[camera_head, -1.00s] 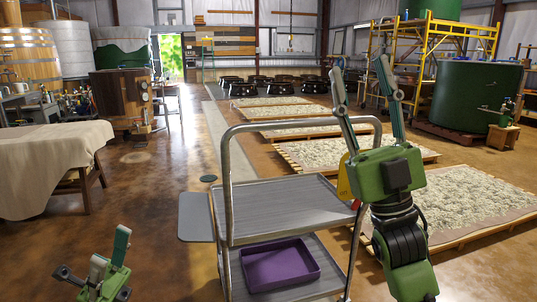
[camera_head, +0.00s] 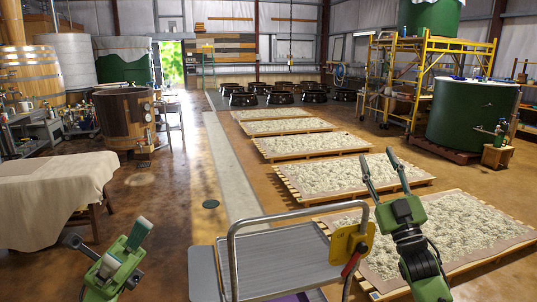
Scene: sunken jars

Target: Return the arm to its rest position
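My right gripper (camera_head: 376,156) is raised above and to the right of the metal cart (camera_head: 285,258). Its two fingers point up and stand apart with nothing between them. My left gripper (camera_head: 107,236) is low at the left, between the cloth-covered table and the cart. Its fingers are spread and hold nothing. Both grippers appear clear of the cart. The cart's lower part is cut off by the picture's bottom edge.
A yellow plate (camera_head: 347,245) with a red handle is at the cart's right side. A purple tray (camera_head: 297,298) barely shows below. A cloth-covered table (camera_head: 50,195) stands at the left. Low pallets with pale material (camera_head: 350,175) lie behind my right gripper.

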